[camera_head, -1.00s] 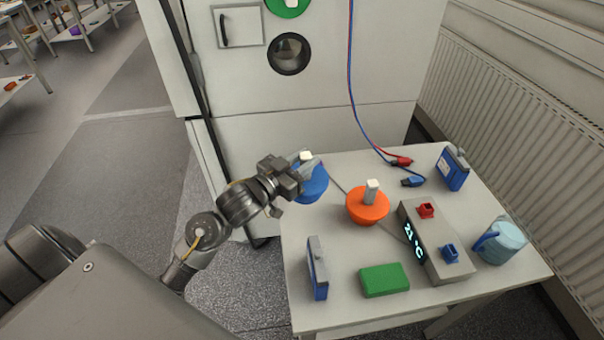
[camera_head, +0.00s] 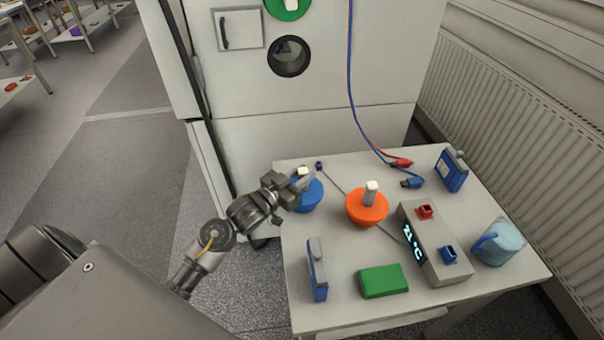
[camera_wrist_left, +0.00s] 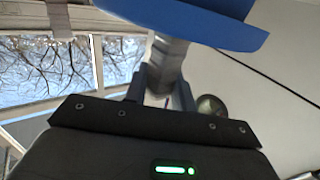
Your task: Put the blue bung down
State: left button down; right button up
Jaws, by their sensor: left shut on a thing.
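The blue bung (camera_head: 307,196) is at the left back of the white table, left of the orange bung (camera_head: 367,207). My left gripper (camera_head: 302,181) is shut on the pale handle on top of the blue bung. In the left wrist view, the blue bung (camera_wrist_left: 205,22) fills the top and its grey stem (camera_wrist_left: 168,62) runs between the fingers. The bung is at or just above the table top; I cannot tell whether it touches. My right gripper is not in view.
A thin rod with a purple end (camera_head: 319,165) lies behind the bungs. A blue-grey case (camera_head: 317,268) and a green block (camera_head: 383,281) are at the front. A grey temperature unit (camera_head: 434,243) and a jug (camera_head: 500,243) are at right. The cabinet's round port (camera_head: 289,56) is behind.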

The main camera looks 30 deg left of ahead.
pick_arm(q)
jog(key=c, duration=1.6)
grip_release()
jog(key=shift+f, duration=0.2)
jog(key=o, duration=0.5)
jog(key=shift+c, duration=0.2)
jog(key=shift+r, duration=0.1)
jog(key=shift+r, duration=0.2)
jog(key=b+v, duration=0.2)
jog(key=v, duration=1)
jog(key=shift+f, duration=0.1)
